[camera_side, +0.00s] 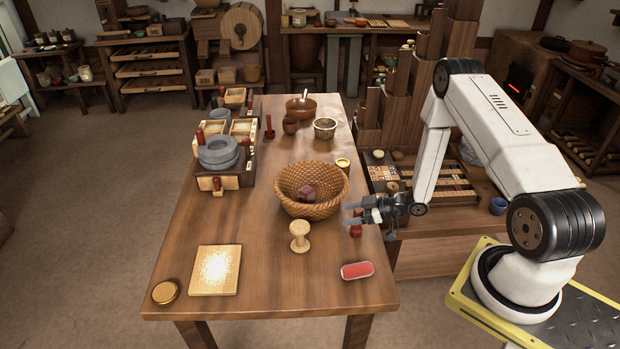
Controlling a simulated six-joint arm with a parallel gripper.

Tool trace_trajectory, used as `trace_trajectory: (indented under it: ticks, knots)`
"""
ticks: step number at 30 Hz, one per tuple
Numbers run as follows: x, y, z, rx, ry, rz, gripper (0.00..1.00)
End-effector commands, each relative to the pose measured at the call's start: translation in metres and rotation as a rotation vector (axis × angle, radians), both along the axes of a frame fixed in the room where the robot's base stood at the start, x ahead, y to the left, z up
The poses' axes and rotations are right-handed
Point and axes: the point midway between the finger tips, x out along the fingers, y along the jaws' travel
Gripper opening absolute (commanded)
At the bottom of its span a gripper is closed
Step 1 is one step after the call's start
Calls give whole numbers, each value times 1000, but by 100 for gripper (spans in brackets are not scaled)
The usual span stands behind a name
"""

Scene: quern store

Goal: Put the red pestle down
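The red pestle (356,230) is upright near the right edge of the wooden table (290,285), just right of the woven basket. My gripper (359,213) reaches in from the right with its fingers level and around the pestle's upper part. The fingers look shut on it, and they hide part of it. The pestle's lower end is at or very close to the tabletop; I cannot tell whether it touches.
The woven basket (325,207) with a dark reddish block in it is close by. A pale wooden spool (299,236) and a red-topped block (357,270) are nearer the front. A stone quern (218,152) stands at left. The front middle is clear.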

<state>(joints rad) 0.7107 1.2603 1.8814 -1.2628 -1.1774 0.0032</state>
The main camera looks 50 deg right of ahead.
Motion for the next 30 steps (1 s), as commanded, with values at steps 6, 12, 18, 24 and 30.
trace_trajectory:
  ticks: [6, 12, 18, 24, 30]
  knots:
    - [0, 0, 1, 0, 0, 0, 73]
    - [-4, -3, 5, 0, 0, -3, 73]
    - [-20, -13, 13, -1, -1, -3, 73]
    - [-42, -27, 23, -1, 0, -4, 73]
    - [-64, -41, 34, -2, -1, -5, 73]
